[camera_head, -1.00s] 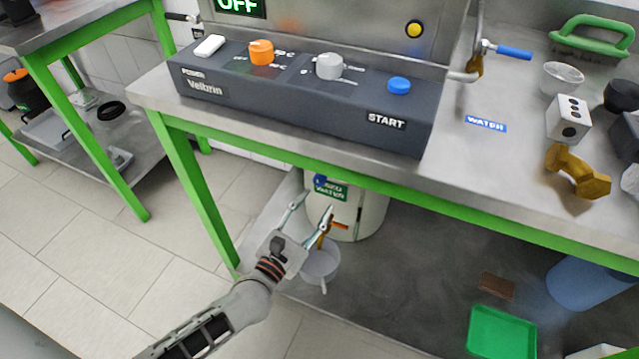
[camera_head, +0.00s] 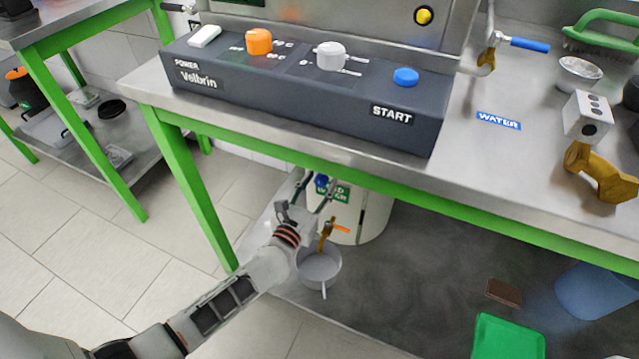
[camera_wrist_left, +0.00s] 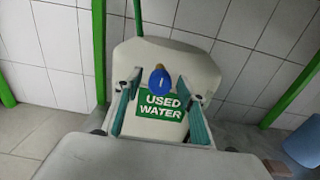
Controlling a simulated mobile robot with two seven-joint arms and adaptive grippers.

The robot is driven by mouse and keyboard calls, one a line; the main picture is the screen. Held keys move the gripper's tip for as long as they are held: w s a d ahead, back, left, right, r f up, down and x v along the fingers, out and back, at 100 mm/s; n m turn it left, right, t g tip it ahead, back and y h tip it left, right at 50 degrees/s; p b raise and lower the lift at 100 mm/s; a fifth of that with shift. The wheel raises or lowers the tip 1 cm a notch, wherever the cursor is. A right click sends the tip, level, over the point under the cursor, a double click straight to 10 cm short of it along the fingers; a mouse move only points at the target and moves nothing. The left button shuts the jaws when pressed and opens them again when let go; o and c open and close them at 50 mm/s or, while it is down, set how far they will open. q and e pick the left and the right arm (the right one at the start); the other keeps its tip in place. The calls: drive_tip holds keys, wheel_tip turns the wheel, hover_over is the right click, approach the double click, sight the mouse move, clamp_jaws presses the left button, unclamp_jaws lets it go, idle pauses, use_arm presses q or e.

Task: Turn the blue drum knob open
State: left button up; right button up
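The blue drum knob (camera_wrist_left: 159,80) is on the white drum (camera_wrist_left: 200,68), just above its green "USED WATER" label (camera_wrist_left: 161,106). In the head view the knob (camera_head: 321,181) shows small beneath the bench edge, on the drum (camera_head: 372,215). My left gripper (camera_head: 318,188) is open in front of the drum. In the left wrist view its fingers (camera_wrist_left: 157,100) stand apart to either side of the knob and label. The knob appears between the fingers, with no finger seen touching it; the depth gap is hard to tell. My right gripper is in neither view.
A tap with an orange handle (camera_head: 341,229) sticks out low on the drum, above a grey pot (camera_head: 320,268). The green bench edge (camera_head: 450,208) runs close above the gripper. A green tray (camera_head: 508,338) and a blue container (camera_head: 594,290) stand at right.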

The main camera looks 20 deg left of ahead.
use_arm(q)
drive_tip(key=c, duration=1)
drive_tip(key=shift+c, duration=0.7)
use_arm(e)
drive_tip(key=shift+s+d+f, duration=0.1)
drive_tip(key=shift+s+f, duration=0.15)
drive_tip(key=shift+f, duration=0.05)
